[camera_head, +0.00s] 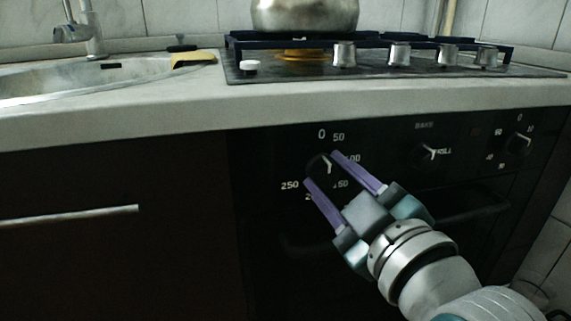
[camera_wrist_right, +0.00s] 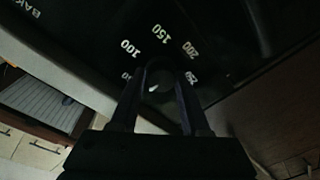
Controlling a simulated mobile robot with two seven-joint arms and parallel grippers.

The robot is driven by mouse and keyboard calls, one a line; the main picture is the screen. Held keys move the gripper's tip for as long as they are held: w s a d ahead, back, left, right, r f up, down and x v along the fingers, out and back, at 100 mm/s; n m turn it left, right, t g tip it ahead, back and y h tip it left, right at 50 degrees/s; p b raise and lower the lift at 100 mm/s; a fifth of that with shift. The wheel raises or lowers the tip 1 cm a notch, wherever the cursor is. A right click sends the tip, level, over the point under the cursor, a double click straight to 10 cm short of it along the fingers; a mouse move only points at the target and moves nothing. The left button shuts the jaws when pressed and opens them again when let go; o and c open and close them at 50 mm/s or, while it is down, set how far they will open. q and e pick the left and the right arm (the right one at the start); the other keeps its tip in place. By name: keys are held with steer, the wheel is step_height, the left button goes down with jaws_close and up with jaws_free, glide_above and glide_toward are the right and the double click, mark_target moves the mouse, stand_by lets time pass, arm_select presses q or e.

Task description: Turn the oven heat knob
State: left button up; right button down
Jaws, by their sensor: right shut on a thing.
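The oven heat knob (camera_head: 319,168) is a round black dial with a pale pointer, on the black oven panel (camera_head: 262,160). Printed numbers from 0 to 250 ring it. My right gripper (camera_head: 322,166) reaches in from the lower right, its two purple fingers on opposite sides of the knob and shut on it. The right wrist view shows the knob (camera_wrist_right: 158,82) between the dark fingers, with the numbers 100, 150 and 200 beyond. The fingers hide part of the dial markings. My left gripper is not in view.
Two more knobs sit to the right, one by the BAKE label (camera_head: 428,154) and one farther right (camera_head: 518,144). The oven handle (camera_head: 470,208) lies right of my gripper. The countertop (camera_head: 150,115) juts out above, with a stove (camera_head: 300,68) and metal pot (camera_head: 304,15).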

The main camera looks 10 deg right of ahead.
steer(key=m+p, duration=0.1)
steer(key=m, duration=0.2)
steer(key=shift+f+m, duration=0.1)
steer(key=shift+m, duration=0.3)
steer(key=m, duration=0.3)
steer(key=shift+f+m+t+p, duration=0.1)
steer(key=shift+m+t+p, duration=0.2)
steer(key=shift+m+t, duration=0.1)
steer(key=m, duration=0.3)
steer(key=shift+h, duration=0.3)
steer(key=m, duration=0.4)
steer(key=shift+t+h, duration=0.3)
steer(key=shift+m, duration=1)
steer(key=shift+a, duration=0.1)
steer(key=shift+c, duration=2.2)
jaws_free()
